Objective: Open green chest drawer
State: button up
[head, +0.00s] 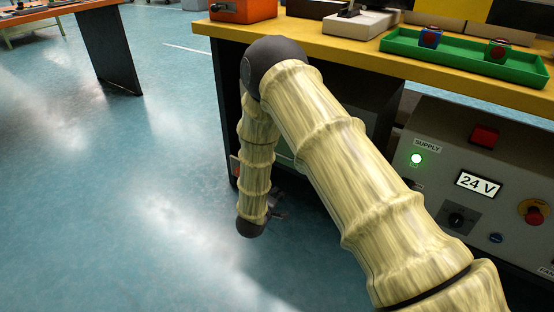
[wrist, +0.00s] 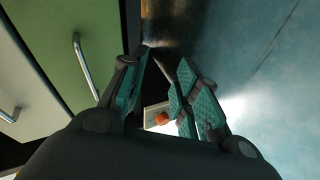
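The green drawer front (wrist: 80,35) fills the upper left of the wrist view. It carries a curved metal handle (wrist: 84,66). My gripper (wrist: 166,57) is open and empty, with its teal-padded fingers apart. In the wrist view it is to the right of the handle and does not touch it. In the head view my gripper (head: 279,205) hangs low beside the workbench, partly hidden by my arm. My arm also hides most of the drawers there.
A pale drawer with a metal handle (wrist: 10,115) adjoins the green one. The yellow-topped workbench (head: 340,52) holds a green tray (head: 465,62). A grey supply panel (head: 425,180) stands at right. Open blue floor (head: 130,200) lies at left. A small orange thing (wrist: 161,118) shows behind the fingers.

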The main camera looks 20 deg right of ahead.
jog(key=w+a+r+h+b, duration=0.2)
jog(key=w+a+r+h, duration=0.15)
jog(key=w+r, duration=0.6)
jog(key=shift+n+h, duration=0.3)
jog(key=shift+h, duration=0.15)
jog(key=shift+s+d+b+x, duration=0.1)
jog(key=shift+b+x, duration=0.9)
jog(key=shift+x, duration=0.75)
jog(key=shift+s+d+b+x, duration=0.15)
jog(key=shift+b+x, duration=0.85)
jog(key=shift+x, duration=0.7)
jog(key=shift+s+d+b+x, duration=0.1)
jog(key=shift+b+x, duration=0.9)
jog(key=shift+x, duration=0.75)
jog(key=shift+r, duration=0.2)
grip_shut()
